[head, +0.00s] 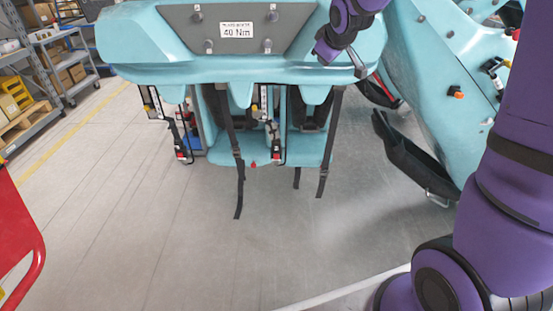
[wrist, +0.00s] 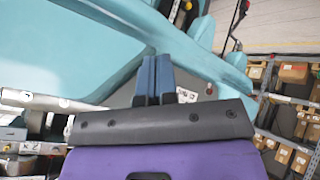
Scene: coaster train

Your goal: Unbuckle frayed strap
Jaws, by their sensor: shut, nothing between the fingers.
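Dark straps hang below the turquoise coaster seat unit in the head view. One long strap (head: 239,185) hangs at the middle, and another strap (head: 322,180) hangs further right. I cannot tell which one is frayed. Buckle pieces with red parts hang at the left (head: 183,155) and centre (head: 277,155). My gripper (head: 360,70) is at the top of the head view, in front of the turquoise body, above and right of the straps. In the wrist view its blue fingers (wrist: 154,68) are together with nothing held. No strap is clearly seen near them there.
A panel marked 40 Nm (head: 237,30) is on the turquoise seat back (head: 135,40). A second turquoise unit (head: 425,75) stands at the right with a dark padded part (head: 410,155). A red cart (head: 15,235) is at the left edge. The grey floor in front is clear.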

